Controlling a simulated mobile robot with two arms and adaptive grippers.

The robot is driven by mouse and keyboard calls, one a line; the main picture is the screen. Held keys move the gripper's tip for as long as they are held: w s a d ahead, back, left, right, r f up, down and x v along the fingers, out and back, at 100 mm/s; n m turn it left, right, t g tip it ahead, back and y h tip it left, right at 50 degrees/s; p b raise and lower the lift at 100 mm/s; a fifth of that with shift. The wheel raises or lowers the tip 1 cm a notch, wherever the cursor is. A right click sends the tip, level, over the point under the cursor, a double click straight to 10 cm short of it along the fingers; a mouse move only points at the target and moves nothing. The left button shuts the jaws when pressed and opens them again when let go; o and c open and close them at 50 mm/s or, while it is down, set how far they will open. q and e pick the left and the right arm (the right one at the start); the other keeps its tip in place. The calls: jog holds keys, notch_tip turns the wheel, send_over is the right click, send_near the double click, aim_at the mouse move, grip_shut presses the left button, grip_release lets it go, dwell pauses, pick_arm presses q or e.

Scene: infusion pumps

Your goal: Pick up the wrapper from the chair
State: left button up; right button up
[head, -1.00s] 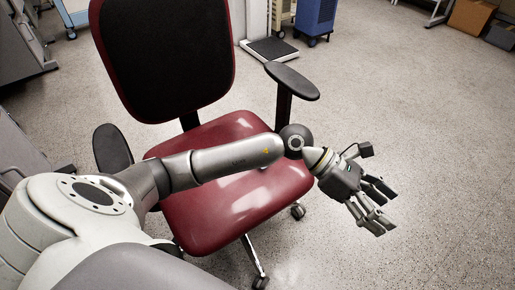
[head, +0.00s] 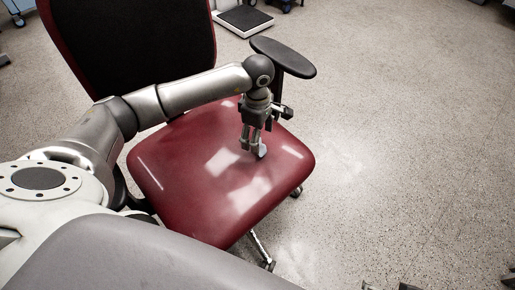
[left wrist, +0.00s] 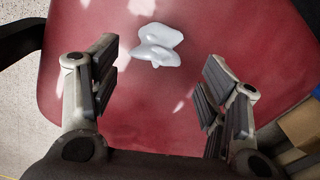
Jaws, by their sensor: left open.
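The wrapper (left wrist: 157,45) is a small, pale, crumpled piece on the red chair seat (left wrist: 150,115), seen in the left wrist view beyond the gap between my fingers. In the head view the wrapper (head: 262,151) shows only in part beside my fingertips. My left gripper (head: 252,148) points down over the right part of the seat (head: 190,185). In the left wrist view the left gripper (left wrist: 161,85) has its fingers wide apart with nothing between them. Dark tips at the bottom edge of the head view may be my right gripper (head: 390,286); their state is unclear.
The chair's black backrest (head: 140,40) stands behind my left arm. A black armrest (head: 283,57) is close to the left wrist, at the seat's right side. A scale (head: 243,20) lies on the floor at the back. The floor to the right is clear.

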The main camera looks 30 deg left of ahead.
pick_arm(q)
jog(key=shift+f, duration=0.5)
jog(key=f, duration=0.1)
jog(key=f+b, duration=0.1)
jog(key=f, duration=0.2)
jog(key=shift+d+f, duration=0.25)
pick_arm(e)
jog(key=w+t, duration=0.1)
jog(key=w, duration=0.1)
jog(key=w+a+t, duration=0.1)
jog(key=w+r+t, duration=0.1)
jog(key=w, duration=0.1)
jog(key=shift+w+a+y, duration=0.3)
jog(key=shift+a+y, duration=0.05)
jog(key=shift+y, duration=0.05)
pick_arm(q)
jog(key=shift+c, duration=0.4)
jog(key=c, duration=0.7)
pick_arm(e)
jog(key=shift+r, duration=0.1)
